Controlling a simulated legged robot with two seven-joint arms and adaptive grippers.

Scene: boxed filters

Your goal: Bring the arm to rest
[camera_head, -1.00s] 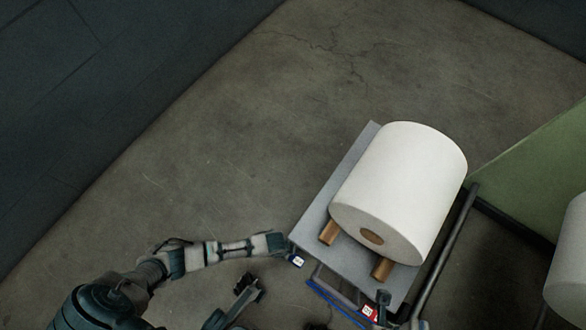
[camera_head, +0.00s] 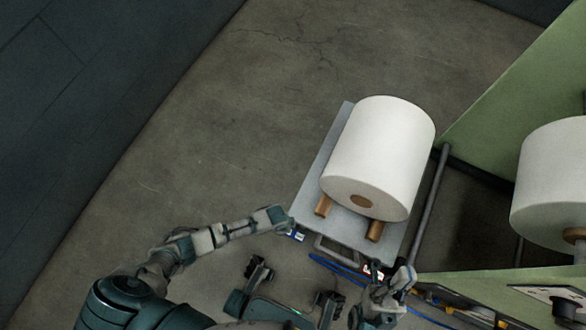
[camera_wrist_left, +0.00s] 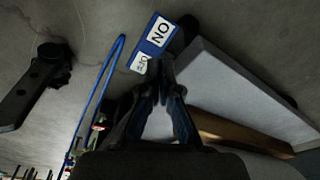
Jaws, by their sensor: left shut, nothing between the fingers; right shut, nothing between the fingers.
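My left gripper (camera_head: 288,224) is at the end of the left arm, which reaches in from the lower left. It is at the near left corner of the grey cart platform (camera_head: 312,187). In the left wrist view its fingers (camera_wrist_left: 162,80) are together with nothing between them, close to the platform edge and a blue-and-white label (camera_wrist_left: 158,32). I cannot tell whether they touch. My right gripper (camera_head: 406,276) is shut and empty beside the platform's near right corner.
A large white roll (camera_head: 380,150) lies on wooden supports on the platform. A green machine (camera_head: 500,110) with another white roll (camera_head: 555,180) stands at the right. A dark rail (camera_head: 432,200) runs beside the platform. The concrete floor at the left is open.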

